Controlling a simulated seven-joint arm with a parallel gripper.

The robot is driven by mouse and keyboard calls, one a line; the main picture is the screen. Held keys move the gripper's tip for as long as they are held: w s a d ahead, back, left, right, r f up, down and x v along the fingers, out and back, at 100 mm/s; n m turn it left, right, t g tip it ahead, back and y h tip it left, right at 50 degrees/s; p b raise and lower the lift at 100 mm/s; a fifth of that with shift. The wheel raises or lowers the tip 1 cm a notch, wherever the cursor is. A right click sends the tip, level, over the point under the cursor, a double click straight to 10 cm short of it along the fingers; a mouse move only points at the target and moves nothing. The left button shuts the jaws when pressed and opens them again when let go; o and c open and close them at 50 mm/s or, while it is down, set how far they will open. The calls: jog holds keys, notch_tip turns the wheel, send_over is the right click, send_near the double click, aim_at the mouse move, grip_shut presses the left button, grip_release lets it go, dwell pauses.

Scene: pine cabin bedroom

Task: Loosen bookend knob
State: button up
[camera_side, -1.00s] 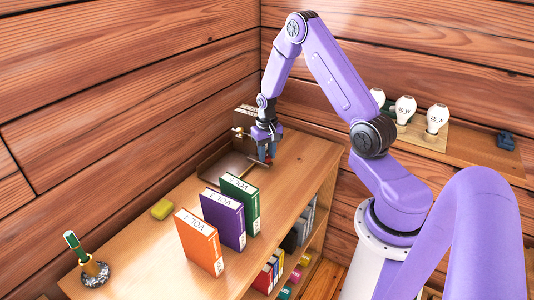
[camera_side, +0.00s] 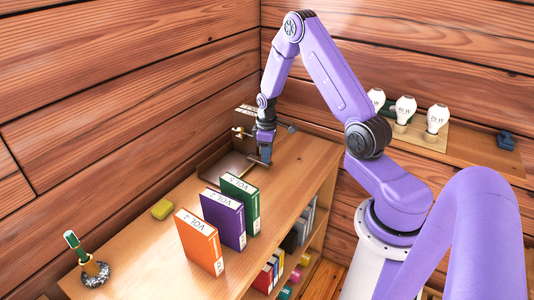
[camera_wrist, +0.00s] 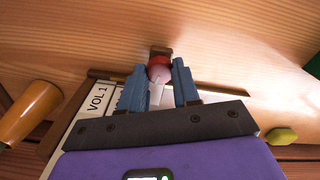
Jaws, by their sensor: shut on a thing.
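The bookend (camera_side: 221,170) stands at the far end of the shelf top, a dark brown plate with an upright part against the corner. My gripper (camera_side: 265,158) points down beside it. In the wrist view my gripper (camera_wrist: 160,85) has its two blue fingers closed around a small round red-pink knob (camera_wrist: 159,70), which shows between the fingertips. In the side view the fingers hide the knob.
Upright orange (camera_side: 199,243), purple (camera_side: 223,220) and green (camera_side: 240,203) volumes stand in a row nearer the camera. A yellow block (camera_side: 162,209) and a green-handled tool (camera_side: 75,245) are left of them. Light bulbs (camera_side: 404,109) stand on the right ledge.

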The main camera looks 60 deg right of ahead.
jog(key=shift+n, duration=0.6)
jog(key=o, duration=1.1)
jog(key=shift+c, duration=0.2)
jog(key=shift+r, duration=0.1)
notch_tip(320, 180, up, 17)
jog(key=shift+r, duration=0.15)
